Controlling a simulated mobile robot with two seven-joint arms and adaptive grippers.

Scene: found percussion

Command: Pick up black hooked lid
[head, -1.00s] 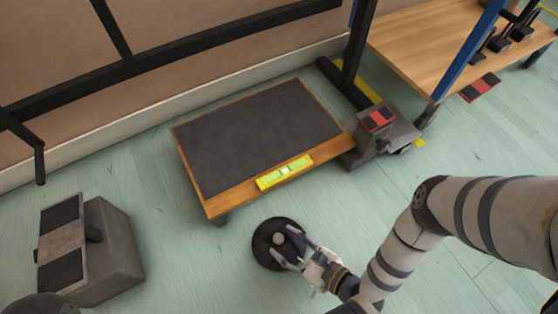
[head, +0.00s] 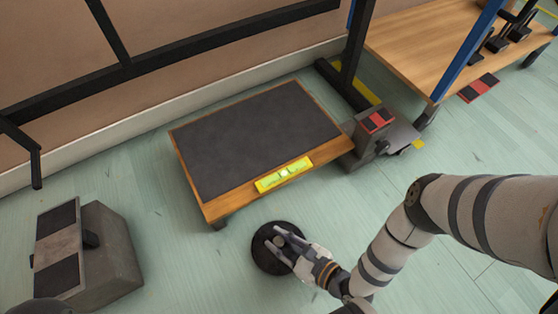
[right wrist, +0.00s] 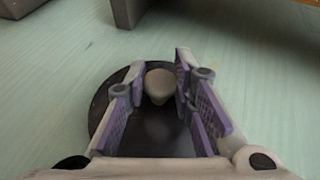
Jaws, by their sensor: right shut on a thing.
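The black lid (head: 262,256) is a round, dark disc on the pale green floor, in front of the low wooden platform. In the right wrist view the lid (right wrist: 104,112) shows below my fingers, with a pale rounded knob (right wrist: 159,84) at its middle. No hook shape can be made out. My right gripper (head: 282,241) reaches in from the lower right and is shut on the knob. In the right wrist view the fingers of my right gripper (right wrist: 158,68) stand on either side of the knob. In the head view the fingers partly hide the lid and knob. My left gripper is not in view.
A low platform (head: 250,135) with a dark top and a yellow-green level (head: 284,174) on its front edge stands just behind the lid. A grey box-like block (head: 105,255) sits at left. A wooden table (head: 420,45) is at back right. Floor around the lid is clear.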

